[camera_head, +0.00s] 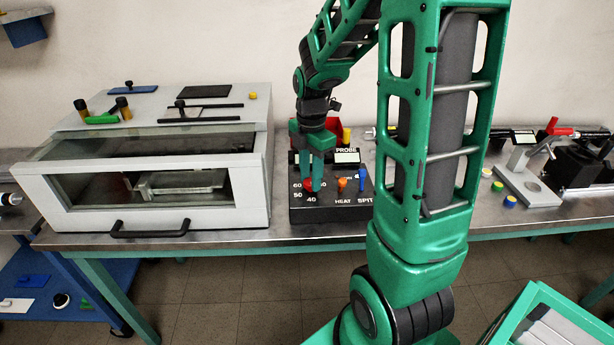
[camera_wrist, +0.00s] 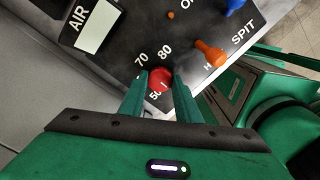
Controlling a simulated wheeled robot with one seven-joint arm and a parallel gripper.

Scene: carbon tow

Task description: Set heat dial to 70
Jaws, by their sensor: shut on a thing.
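The heat dial is a red round knob (camera_wrist: 160,80) on a dark control box (camera_head: 330,212). In the wrist view the numbers 70 and 80 show beyond it and part of 50 shows below it. In the head view the red knob (camera_head: 308,184) shows partly behind my fingers, with 60, 50 and 40 around it. My gripper (camera_wrist: 160,92) points down at the box and is shut on the red knob, one green finger on each side. The knob's pointer mark is too small to read with certainty.
An orange lever (camera_wrist: 210,53) marked HEAT and a blue lever (camera_head: 362,178) marked SPIT stand right of the dial. A box with a glass front (camera_head: 150,185) stands close on the left. A metal stand (camera_head: 525,175) is at the right.

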